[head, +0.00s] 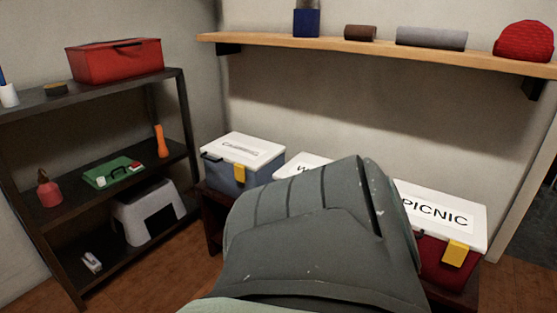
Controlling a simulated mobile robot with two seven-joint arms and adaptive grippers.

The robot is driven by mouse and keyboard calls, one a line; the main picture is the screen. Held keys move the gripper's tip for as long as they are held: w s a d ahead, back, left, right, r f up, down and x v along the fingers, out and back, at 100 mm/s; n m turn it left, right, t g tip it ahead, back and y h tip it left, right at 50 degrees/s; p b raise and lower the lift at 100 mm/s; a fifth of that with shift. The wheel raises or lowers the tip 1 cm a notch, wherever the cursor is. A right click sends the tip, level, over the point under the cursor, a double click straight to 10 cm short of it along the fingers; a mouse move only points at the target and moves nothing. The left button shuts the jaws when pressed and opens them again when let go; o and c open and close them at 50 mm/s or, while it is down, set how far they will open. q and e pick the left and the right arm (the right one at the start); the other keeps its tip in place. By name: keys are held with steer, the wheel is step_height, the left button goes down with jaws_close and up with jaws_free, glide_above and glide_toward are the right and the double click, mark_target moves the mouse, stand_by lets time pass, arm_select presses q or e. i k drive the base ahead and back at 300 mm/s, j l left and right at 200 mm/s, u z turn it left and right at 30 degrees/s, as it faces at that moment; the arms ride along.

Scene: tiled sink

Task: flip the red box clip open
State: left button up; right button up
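The red box (433,262) with a white lid (470,200) marked PICNIC stands at the right on a low dark support. Its yellow clip (456,253) is on the front below the lid's edge. Whether the clip is latched is too small to tell. A large grey ribbed form close to the camera hides the box's left side. Neither of my grippers shows in the head view.
A blue box (235,179) with a yellow clip and a partly hidden white-lidded box (296,164) stand left of the red box. A wooden wall shelf (370,52) runs above. A dark rack (85,208) stands at the left.

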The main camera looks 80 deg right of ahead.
mark_target(455, 253)
steer(key=z, duration=1.85)
steer(key=i+z, duration=0.1)
steer(key=z, duration=0.4)
steer(key=i+z, duration=0.1)
steer(key=z, duration=0.35)
steer(key=j+z, duration=0.1)
steer(key=z, duration=0.4)
steer(key=i+j, duration=0.7)
steer(key=j, duration=0.1)
